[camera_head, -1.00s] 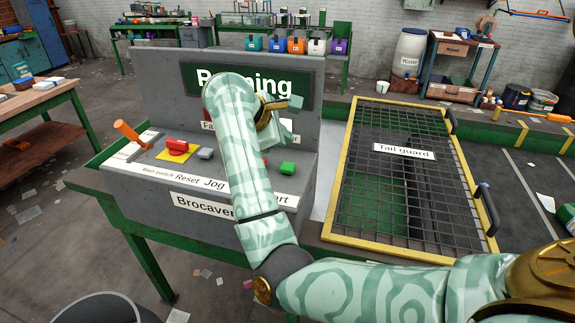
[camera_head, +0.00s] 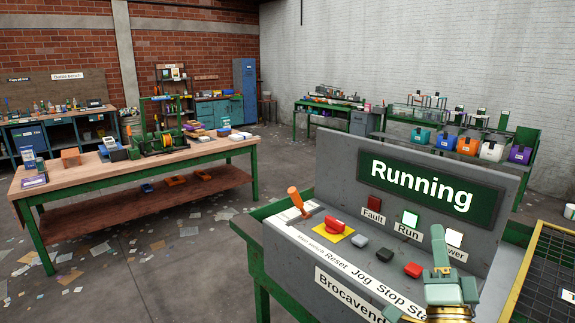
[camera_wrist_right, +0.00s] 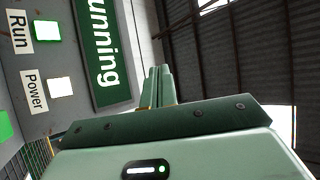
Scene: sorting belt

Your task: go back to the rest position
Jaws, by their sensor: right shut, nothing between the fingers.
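My right gripper (camera_head: 438,240) is shut and empty, with its fingers pointing up. In the head view it stands in front of the right end of the control console (camera_head: 340,245), partly over the Power label. The wrist view shows its closed fingers (camera_wrist_right: 160,85) beside the console's "Running" display (camera_wrist_right: 103,50), with nothing between them. The display also shows in the head view (camera_head: 420,192). The Run lamp (camera_head: 410,218) and the Power lamp (camera_head: 454,238) are lit, and the Fault lamp (camera_head: 374,203) is dark red. My left gripper is not in view.
The console carries an orange lever (camera_head: 298,200), a red knob (camera_head: 334,225) and several buttons. The yellow-framed guard grid (camera_head: 545,275) is at the right edge. A wooden workbench (camera_head: 90,178) stands left, with open floor between it and the console. Coloured bins (camera_head: 467,146) stand behind.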

